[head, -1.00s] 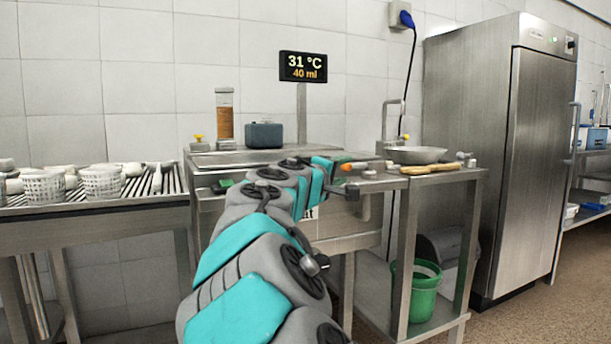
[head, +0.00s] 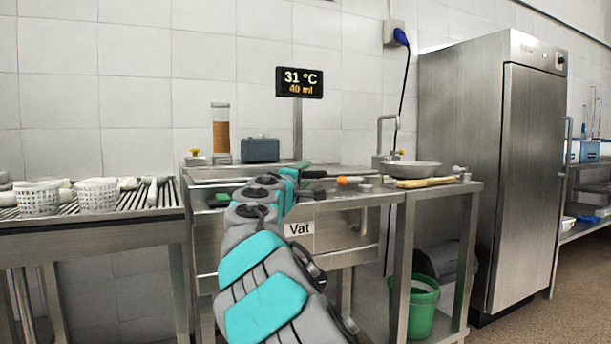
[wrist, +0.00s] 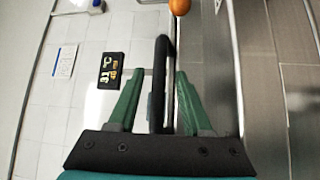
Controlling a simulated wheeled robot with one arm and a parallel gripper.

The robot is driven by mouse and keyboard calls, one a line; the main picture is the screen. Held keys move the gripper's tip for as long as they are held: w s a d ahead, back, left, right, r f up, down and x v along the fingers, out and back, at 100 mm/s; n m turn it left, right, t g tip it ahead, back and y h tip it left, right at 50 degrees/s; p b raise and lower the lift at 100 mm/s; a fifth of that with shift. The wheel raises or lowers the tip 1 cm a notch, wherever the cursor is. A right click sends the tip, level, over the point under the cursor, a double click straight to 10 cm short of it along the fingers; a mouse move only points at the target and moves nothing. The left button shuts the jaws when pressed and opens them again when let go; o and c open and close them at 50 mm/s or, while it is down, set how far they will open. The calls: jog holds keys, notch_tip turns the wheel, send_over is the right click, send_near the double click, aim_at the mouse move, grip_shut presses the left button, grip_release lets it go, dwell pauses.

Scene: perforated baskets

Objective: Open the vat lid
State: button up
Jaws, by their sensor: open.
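The steel vat with a "Vat" label (head: 300,229) stands in the middle of the head view. Its flat top (head: 235,172) is partly hidden behind my arm, and I cannot clearly tell the lid's edge or angle. My gripper (head: 303,168) is at the vat's top right part, seen small. In the wrist view my gripper (wrist: 158,80) has its two green fingers apart. A black bar (wrist: 161,85), which looks like a handle, runs between the fingers with a gap visible on each side. An orange knob (wrist: 179,6) is beyond the fingertips; it also shows in the head view (head: 343,181).
A display (head: 299,82) on a post reads 31 °C and 40 ml. A jar (head: 221,133) and blue-grey box (head: 260,149) stand behind the vat. A steel bowl (head: 412,169) is at right, white baskets (head: 97,196) at left, and a green bucket (head: 421,308) below.

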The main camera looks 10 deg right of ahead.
jog(key=shift+w+d, duration=0.2)
jog(key=shift+w, duration=0.1)
grip_shut()
dwell(1.4)
